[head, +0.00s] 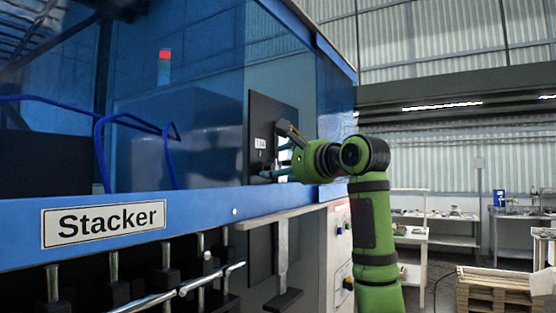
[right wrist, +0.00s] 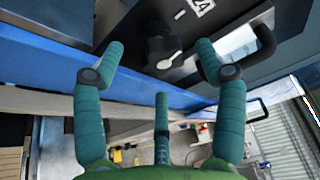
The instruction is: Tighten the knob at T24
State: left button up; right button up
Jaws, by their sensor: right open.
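A black panel (head: 269,112) on the blue machine carries a white label (head: 260,142) that seems to read T24. In the right wrist view the label (right wrist: 201,6) shows only partly. Below it sits a dark knob (right wrist: 158,46) with a pale round-ended piece (right wrist: 170,61). My right gripper (head: 276,161) is at the panel, and its fingers hide the knob in the head view. In the right wrist view its green fingers are spread, open and empty, with the knob between the upper two. Contact with the knob cannot be told. My left gripper is not in view.
A dark bar handle (head: 292,134) stands out beside the panel, close to my right fingers; it also shows in the right wrist view (right wrist: 265,42). A blue ledge with a Stacker sign (head: 104,223) runs below. Workbenches and a wooden pallet (head: 495,287) stand at the right.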

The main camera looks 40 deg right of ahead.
jog(key=shift+w+d+p, duration=0.1)
jog(key=shift+w+p, duration=0.2)
jog(key=shift+w, duration=0.65)
jog(key=shift+s, duration=0.1)
